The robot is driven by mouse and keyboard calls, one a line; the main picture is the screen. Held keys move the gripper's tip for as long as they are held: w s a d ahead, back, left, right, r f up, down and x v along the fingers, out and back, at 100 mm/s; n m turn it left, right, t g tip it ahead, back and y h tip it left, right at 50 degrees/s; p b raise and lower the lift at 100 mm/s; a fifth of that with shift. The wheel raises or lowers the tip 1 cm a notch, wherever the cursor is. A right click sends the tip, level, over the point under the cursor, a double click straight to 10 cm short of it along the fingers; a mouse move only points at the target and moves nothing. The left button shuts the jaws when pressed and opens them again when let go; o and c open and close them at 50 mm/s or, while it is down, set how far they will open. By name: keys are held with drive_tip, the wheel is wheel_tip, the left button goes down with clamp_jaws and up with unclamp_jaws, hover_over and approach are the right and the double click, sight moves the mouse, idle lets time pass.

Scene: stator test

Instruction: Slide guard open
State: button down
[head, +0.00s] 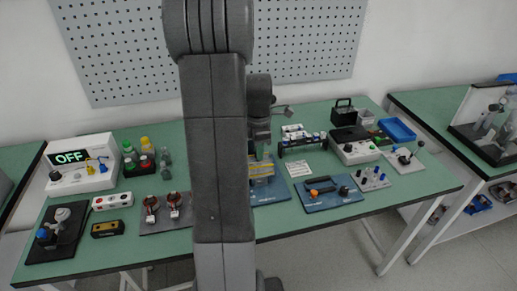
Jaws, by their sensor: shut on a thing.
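The guard (262,170) is a small, partly clear piece with yellow marks, standing on a blue base board (270,192) near the middle of the bench. My arm hides its left side. My gripper (262,150) points down at the top of the guard and is shut on it. The fingertips are small and dark, so the exact grip is hard to see. I cannot tell how far along its base the guard sits.
Right of the guard are a blue board with an orange-handled part (322,190), a board of blue knobs (371,178) and a white control box (355,150). A black-ended rack (302,142) stands behind. Left are an "OFF" display box (80,165) and copper-wound parts (162,208).

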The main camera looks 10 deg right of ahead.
drive_tip(key=a, duration=0.8)
drive_tip(key=shift+s+a, duration=0.1)
drive_tip(key=shift+a, duration=0.25)
drive_tip(key=c, duration=1.2)
unclamp_jaws()
drive_tip(key=shift+a, duration=0.15)
wheel_tip(320, 180, up, 14)
drive_tip(key=shift+b, duration=0.3)
drive_tip(key=shift+f, duration=0.1)
